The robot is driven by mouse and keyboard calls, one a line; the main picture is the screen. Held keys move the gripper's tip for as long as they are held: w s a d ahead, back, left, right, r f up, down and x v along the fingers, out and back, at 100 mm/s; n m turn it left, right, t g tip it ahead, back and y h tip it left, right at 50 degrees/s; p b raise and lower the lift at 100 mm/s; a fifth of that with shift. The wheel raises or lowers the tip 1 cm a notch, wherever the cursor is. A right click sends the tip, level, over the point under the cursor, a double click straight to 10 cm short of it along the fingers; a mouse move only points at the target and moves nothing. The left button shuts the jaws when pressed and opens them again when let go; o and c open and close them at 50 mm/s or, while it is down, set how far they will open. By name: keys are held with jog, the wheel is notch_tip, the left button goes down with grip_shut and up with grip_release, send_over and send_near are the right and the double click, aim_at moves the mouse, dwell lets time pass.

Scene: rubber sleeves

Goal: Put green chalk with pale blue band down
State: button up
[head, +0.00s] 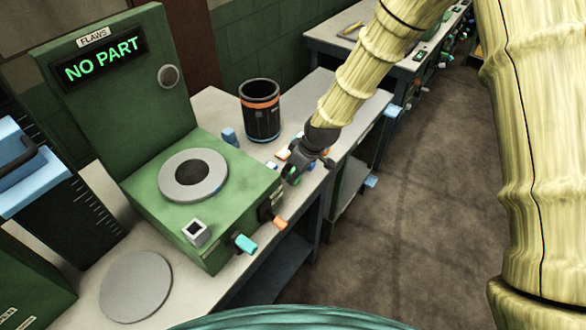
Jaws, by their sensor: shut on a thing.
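My gripper (306,166) is at the end of the pale, ribbed arm, low over the right part of the grey bench (212,104). It is shut on a small green piece, which I take to be the green chalk (293,177). The fingers hide much of the chalk, and its pale blue band cannot be made out clearly. I cannot tell whether the chalk touches the bench top.
A dark cup with an orange band (261,112) stands behind the gripper. Small pieces lie nearby, including a blue one (230,137) and an orange-white one (283,154). A green machine reading "NO PART" (200,210) stands left. A grey disc (136,287) lies in front.

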jog(key=shift+f, duration=0.3)
jog(key=shift+f, duration=0.2)
jog(key=o, duration=1)
jog(key=shift+b+v, duration=1.35)
jog(key=shift+v, duration=0.9)
jog(key=shift+b+v, duration=0.75)
jog(key=shift+v, duration=2.4)
jog(key=shift+s, duration=0.15)
jog(key=shift+f, duration=0.1)
